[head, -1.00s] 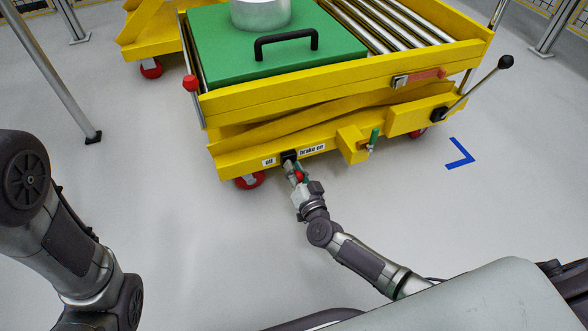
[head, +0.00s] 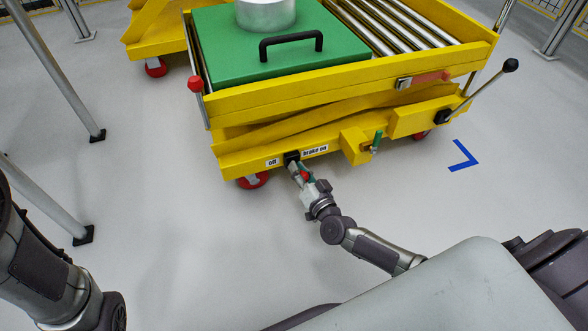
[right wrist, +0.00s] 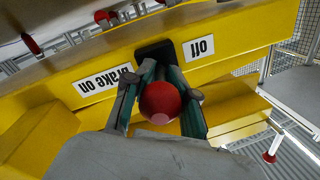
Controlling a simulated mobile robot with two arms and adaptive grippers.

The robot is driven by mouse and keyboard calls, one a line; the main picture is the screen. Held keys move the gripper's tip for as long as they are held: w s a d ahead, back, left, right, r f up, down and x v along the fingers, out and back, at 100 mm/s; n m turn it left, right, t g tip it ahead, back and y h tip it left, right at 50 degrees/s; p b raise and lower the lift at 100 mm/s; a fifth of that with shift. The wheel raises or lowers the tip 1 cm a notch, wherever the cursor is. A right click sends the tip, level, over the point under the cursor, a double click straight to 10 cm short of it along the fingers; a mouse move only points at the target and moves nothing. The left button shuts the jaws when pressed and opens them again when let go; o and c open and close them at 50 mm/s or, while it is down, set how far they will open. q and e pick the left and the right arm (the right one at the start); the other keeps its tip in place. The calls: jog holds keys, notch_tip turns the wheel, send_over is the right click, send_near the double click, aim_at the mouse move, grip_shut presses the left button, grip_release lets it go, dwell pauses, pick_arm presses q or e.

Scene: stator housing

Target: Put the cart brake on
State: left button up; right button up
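The brake lever with a red ball knob (head: 305,176) sticks out of a black slot (head: 291,157) low on the front of the yellow cart (head: 235,162). The slot lies between the labels "off" (head: 272,162) and "brake on" (head: 315,151). My right gripper (head: 302,173) is at the lever. In the right wrist view the knob (right wrist: 160,102) sits between its two fingers, close to both, and the fingertips reach toward the slot (right wrist: 155,52). They appear closed on the lever; its stem is hidden behind the knob. My left gripper is out of view.
A green plate (head: 235,55) with a black handle and a metal cylinder (head: 265,14) lies on the cart beside rollers (head: 390,30). A green-handled part (head: 376,141) and a black-knobbed rod (head: 489,83) stick out at right. Metal posts stand at left; the floor in front is clear.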

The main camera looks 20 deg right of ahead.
jog(key=o, duration=0.3)
jog(key=shift+s+f, duration=0.1)
jog(key=shift+s, duration=0.15)
jog(key=s, duration=1.2)
jog(key=shift+d, duration=0.4)
